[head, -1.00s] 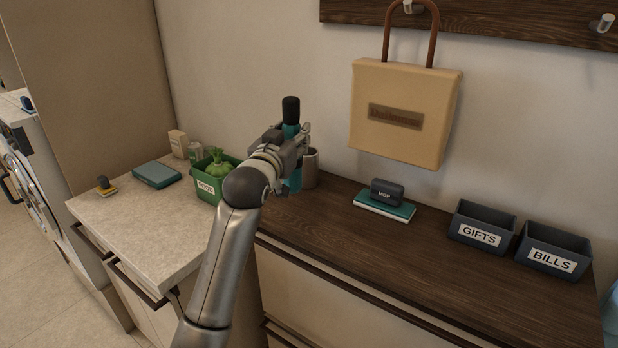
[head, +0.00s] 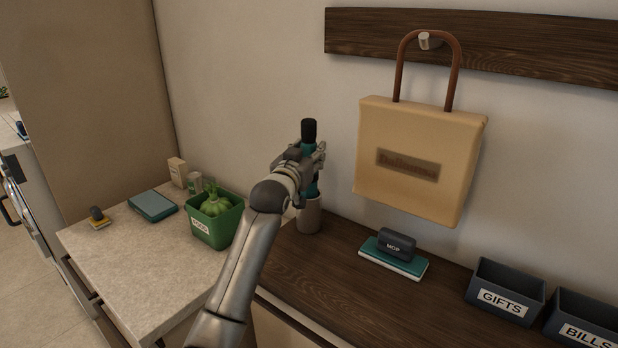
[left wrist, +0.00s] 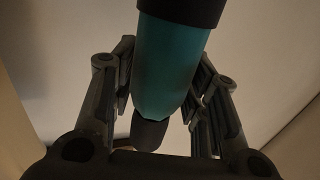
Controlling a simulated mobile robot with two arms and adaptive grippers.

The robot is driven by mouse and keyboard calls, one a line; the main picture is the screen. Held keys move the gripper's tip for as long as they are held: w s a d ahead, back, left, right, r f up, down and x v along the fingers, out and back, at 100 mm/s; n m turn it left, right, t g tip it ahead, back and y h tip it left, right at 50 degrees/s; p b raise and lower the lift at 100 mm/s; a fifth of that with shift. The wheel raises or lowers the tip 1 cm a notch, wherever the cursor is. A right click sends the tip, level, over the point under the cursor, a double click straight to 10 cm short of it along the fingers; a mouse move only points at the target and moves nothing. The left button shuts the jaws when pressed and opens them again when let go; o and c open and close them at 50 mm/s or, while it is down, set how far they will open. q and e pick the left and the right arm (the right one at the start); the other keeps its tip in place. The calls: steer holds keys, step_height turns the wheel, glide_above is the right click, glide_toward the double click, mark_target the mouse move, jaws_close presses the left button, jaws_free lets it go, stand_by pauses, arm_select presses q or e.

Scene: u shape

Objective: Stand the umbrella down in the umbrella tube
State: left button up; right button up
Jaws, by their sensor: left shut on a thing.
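The umbrella is a slim teal roll with a black end up (head: 310,150); it stands about upright. My left gripper (head: 317,158) is shut on it just below the black end. In the left wrist view the teal umbrella (left wrist: 170,65) runs between the two fingers (left wrist: 160,85), with a dark grey piece at its far end. The umbrella tube (head: 308,217) is a grey-brown cylinder standing on the dark wooden top, directly below the umbrella. The umbrella's lower part meets the tube's rim in the picture; I cannot tell whether its tip is inside. My right gripper is out of view.
A green food bin (head: 217,222) stands left of the tube on the pale counter (head: 150,260). Gifts (head: 505,292) and bills (head: 585,320) trays stand farther right.

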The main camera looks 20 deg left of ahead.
arm_select(q)
step_height(320, 180, down, 3)
steer(key=shift+w+r, duration=0.1)
steer(key=shift+f, duration=0.25)
step_height(320, 180, down, 4)
steer(key=shift+p, duration=0.65)
steer(key=shift+f, duration=0.1)
steer(key=o, duration=1.2)
steer(key=shift+f, duration=0.15)
